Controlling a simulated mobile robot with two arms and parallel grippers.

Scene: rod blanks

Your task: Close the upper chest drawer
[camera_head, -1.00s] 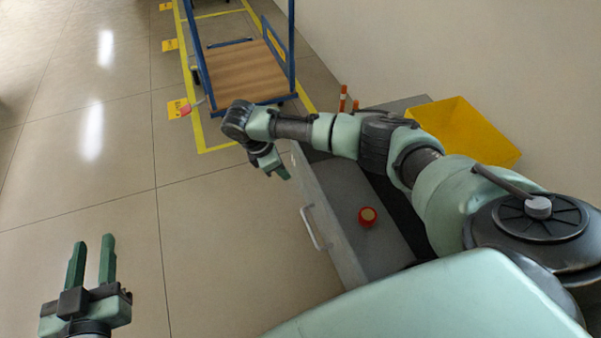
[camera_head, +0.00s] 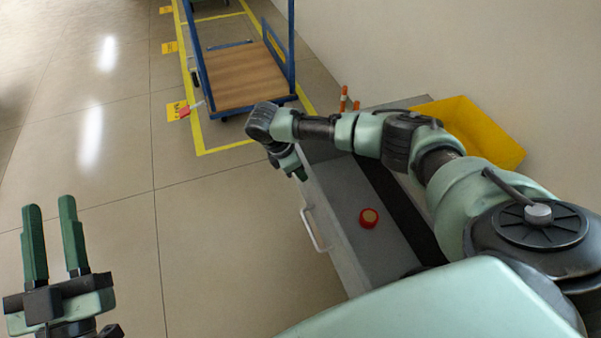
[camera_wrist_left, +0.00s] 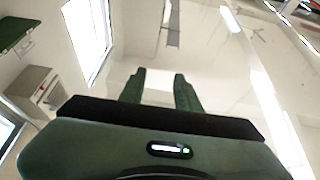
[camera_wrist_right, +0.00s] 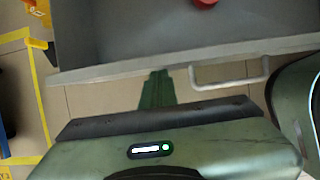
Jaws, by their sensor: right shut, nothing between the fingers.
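The upper chest drawer (camera_head: 345,215) is pulled out from the grey chest (camera_head: 412,103) by the wall. A red round item (camera_head: 368,217) lies inside it. The drawer's handle (camera_head: 314,229) is on its front, and it also shows in the right wrist view (camera_wrist_right: 230,83). My right gripper (camera_head: 301,174) is shut and empty at the far part of the drawer front; in the right wrist view its fingertips (camera_wrist_right: 158,74) are at the front's edge, left of the handle. I cannot tell whether they touch. My left gripper (camera_head: 50,203) is open and empty over the floor, away from the drawer.
A blue cart (camera_head: 240,80) with a wooden deck stands beyond, within yellow floor lines. The floor left of the drawer is clear.

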